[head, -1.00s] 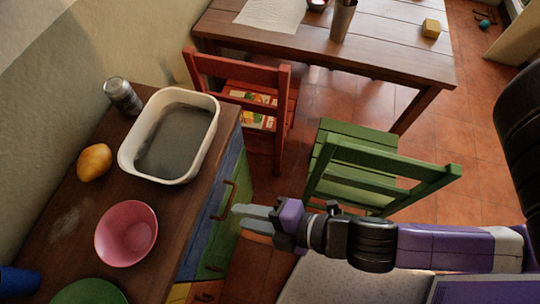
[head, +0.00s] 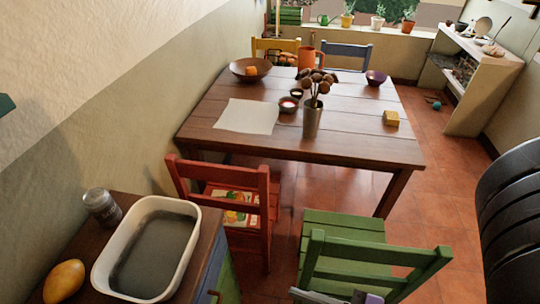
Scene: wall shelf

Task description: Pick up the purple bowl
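The purple bowl (head: 376,77) is small and dark. It stands upright on the far right part of the wooden table (head: 240,147), well away from me. Only a sliver of my gripper (head: 312,296) shows at the bottom edge of the head view, in front of the green chair. It is far from the purple bowl. Whether its fingers are open or shut does not show.
A green chair (head: 345,225) and a red chair (head: 224,183) stand before the table. A metal cup (head: 312,123), small bowls and a wide brown bowl (head: 250,68) are on it. A cabinet with a white basin (head: 104,270) is at lower left.

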